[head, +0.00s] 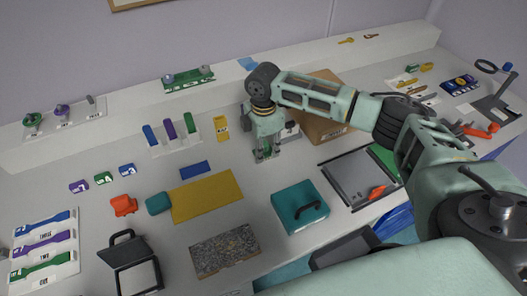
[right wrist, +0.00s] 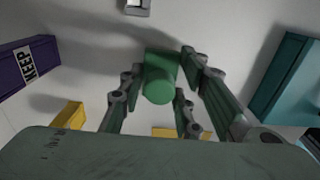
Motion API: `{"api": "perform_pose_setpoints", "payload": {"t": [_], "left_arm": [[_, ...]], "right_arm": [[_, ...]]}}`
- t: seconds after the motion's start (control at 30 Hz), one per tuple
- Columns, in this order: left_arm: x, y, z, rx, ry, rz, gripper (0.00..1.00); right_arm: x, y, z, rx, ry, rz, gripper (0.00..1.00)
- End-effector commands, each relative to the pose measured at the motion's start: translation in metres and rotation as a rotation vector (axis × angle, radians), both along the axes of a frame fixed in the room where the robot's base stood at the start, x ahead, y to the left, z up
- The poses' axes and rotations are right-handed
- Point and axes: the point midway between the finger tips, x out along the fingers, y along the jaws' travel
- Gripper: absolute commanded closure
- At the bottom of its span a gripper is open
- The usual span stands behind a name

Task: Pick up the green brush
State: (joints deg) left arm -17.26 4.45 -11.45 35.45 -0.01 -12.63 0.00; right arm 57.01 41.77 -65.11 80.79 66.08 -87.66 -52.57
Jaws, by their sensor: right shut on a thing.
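My right gripper (head: 267,154) points down over the middle of the table, beside the cardboard box. In the right wrist view its fingers (right wrist: 165,95) are closed around the green brush (right wrist: 160,85), seen end-on as a short green block with a rounded end. In the head view the brush is mostly hidden by the fingers, with only a little green showing. I cannot tell whether it still touches the table. My left gripper is not in view.
A cardboard box (head: 325,128) stands right of the gripper. A yellow mat (head: 207,196), a teal case (head: 300,207) and a granite-like slab (head: 225,254) lie nearer. A grey tray (head: 352,181) is at right. A raised shelf (head: 130,100) runs along the back.

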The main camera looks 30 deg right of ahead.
Motion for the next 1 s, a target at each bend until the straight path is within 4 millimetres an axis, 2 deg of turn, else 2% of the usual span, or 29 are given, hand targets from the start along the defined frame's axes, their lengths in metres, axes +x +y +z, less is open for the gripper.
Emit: {"api": "perform_pose_setpoints", "payload": {"t": [0.37, 0.47, 0.63, 1.0], "left_arm": [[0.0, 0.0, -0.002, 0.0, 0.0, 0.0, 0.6], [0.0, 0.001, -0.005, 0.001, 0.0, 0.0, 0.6], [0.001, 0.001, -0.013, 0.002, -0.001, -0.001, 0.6], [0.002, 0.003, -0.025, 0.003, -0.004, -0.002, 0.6]], "right_arm": [[0.001, 0.0, 0.006, 0.0, -0.002, 0.0, 0.97], [0.001, 0.0, 0.015, 0.001, -0.004, 0.0, 0.97], [0.002, 0.0, 0.043, 0.002, -0.005, 0.0, 0.97], [-0.056, -0.049, 0.083, -0.002, -0.003, -0.002, 0.97]]}}
